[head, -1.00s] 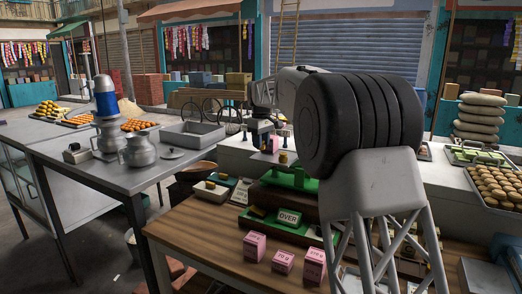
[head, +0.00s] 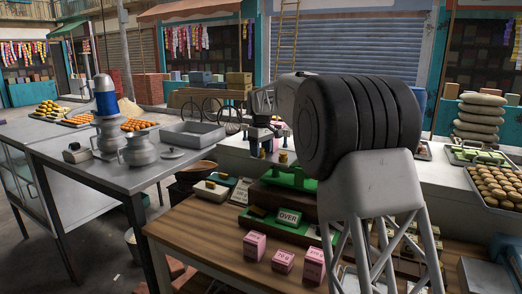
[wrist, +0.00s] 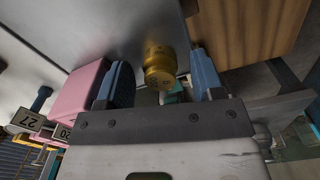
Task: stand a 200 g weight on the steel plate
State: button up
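In the wrist view a brass weight (wrist: 158,66) shows between the two blue fingers of my gripper (wrist: 161,82), with a gap on either side. My gripper is open. Its marking is too small to read. Beyond it lies a smooth grey metal surface (wrist: 110,28); I cannot tell whether it is the steel plate. In the head view my gripper (head: 262,143) is over the far pale counter, partly hidden by my arm. A brass weight (head: 283,158) shows just right of it. The green scale (head: 292,178) stands nearer, partly behind my arm.
A pink block (wrist: 80,92) is close beside the left finger in the wrist view. A steel table (head: 95,165) with pots is at left. My arm blocks the right middle.

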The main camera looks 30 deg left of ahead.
aim_at(261, 149)
jog(key=shift+r, duration=0.1)
notch_tip(261, 149, up, 12)
dwell(1.0)
jog(key=shift+r, duration=0.1)
dwell(0.7)
